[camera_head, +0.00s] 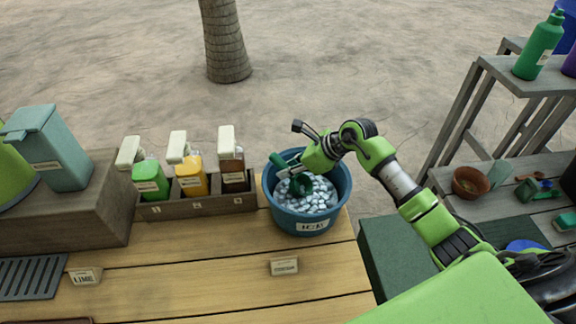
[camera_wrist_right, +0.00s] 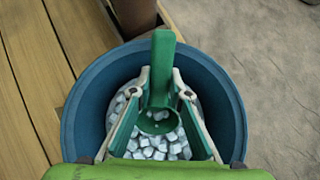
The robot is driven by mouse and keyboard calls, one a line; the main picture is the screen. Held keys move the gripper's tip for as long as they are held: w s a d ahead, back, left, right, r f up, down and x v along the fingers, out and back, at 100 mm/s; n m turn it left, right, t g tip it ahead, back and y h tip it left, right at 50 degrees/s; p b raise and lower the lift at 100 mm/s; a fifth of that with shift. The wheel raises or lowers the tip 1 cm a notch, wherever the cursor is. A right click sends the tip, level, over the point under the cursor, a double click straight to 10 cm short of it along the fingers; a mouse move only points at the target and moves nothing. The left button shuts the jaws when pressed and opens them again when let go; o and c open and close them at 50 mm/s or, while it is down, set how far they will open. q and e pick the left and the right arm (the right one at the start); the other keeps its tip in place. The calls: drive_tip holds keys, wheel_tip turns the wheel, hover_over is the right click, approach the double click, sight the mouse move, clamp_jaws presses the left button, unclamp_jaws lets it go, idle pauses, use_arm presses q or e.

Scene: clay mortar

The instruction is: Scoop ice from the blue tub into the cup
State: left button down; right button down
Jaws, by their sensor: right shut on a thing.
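The blue tub (camera_head: 310,226) stands at the right end of the wooden counter, labelled ICE and filled with ice cubes (camera_head: 305,203). My right gripper (camera_head: 288,170) reaches into the tub from above, shut on the green scoop (camera_head: 300,184). In the right wrist view the scoop (camera_wrist_right: 162,75) sits between the two fingers, handle towards the top, its round bowl low among the ice cubes (camera_wrist_right: 150,146). The tub's wall (camera_wrist_right: 85,100) surrounds it. Whether the bowl holds ice is unclear. I cannot make out a cup for certain. My left gripper is not in view.
A teal pitcher (camera_head: 55,150) is on a wooden box at the far left. Shelves at the right hold a green bottle (camera_head: 540,48) and a brown bowl (camera_head: 470,182). The counter front is mostly clear.

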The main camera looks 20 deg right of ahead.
drive_tip(key=s+d+f, duration=0.1)
drive_tip(key=s+d, duration=0.1)
drive_tip(key=s+d+f, duration=0.1)
drive_tip(key=s+f, duration=0.1)
drive_tip(key=shift+d, duration=0.35)
wheel_tip(320, 180, up, 11)
drive_tip(key=p, duration=0.7)
wheel_tip(320, 180, up, 4)
drive_tip(key=g+h+p, duration=0.5)
drive_tip(key=p, duration=0.3)
hover_over(302, 183)
drive_tip(key=w+a, duration=0.2)
drive_tip(key=shift+w+a+r, duration=0.1)
drive_tip(key=shift+w+r, duration=0.15)
drive_tip(key=shift+r, duration=0.1)
